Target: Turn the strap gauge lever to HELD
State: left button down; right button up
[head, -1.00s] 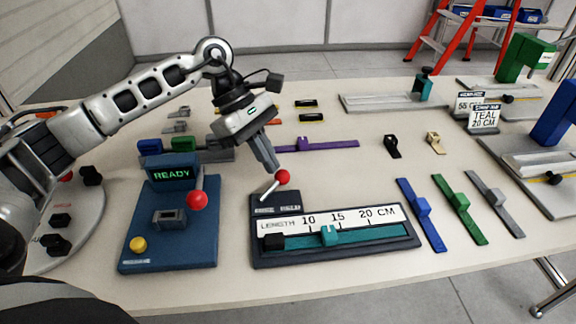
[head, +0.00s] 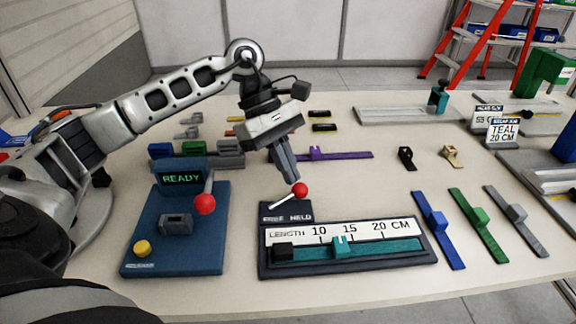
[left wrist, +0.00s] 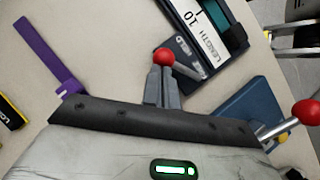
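The strap gauge (head: 350,261) lies on the table with a LENGTH scale and a teal strap (head: 393,246) in its slot. Its lever has a red ball (head: 300,190) and a pale rod, on a dark plate (head: 287,213) marked HELD at right; the left word is partly covered. The lever leans right, its ball above the HELD side. My left gripper (head: 290,178) points down just behind the ball, fingers together. In the left wrist view the ball (left wrist: 163,57) is at the fingertips; contact is hard to tell. My right gripper is out of view.
A blue READY station (head: 178,240) with its own red-knobbed lever (head: 205,204) stands left of the gauge. A purple strap (head: 335,155) lies behind. Blue, green and grey straps (head: 476,222) lie to the right. A TEAL 20 CM sign (head: 503,130) stands farther back.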

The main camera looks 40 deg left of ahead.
pick_arm(q)
jog(key=shift+w+a+r, duration=0.1)
jog(key=shift+a+r, duration=0.05)
jog(key=shift+a, duration=0.15)
jog(key=a, duration=0.1)
jog(key=r, duration=0.1)
jog(key=a, duration=0.1)
jog(key=shift+w+a+r, duration=0.2)
jog(key=shift+w+a, duration=0.05)
jog(key=shift+a, duration=0.05)
jog(key=p+v, duration=0.1)
jog(key=v, duration=0.9)
jog(key=shift+w, duration=0.25)
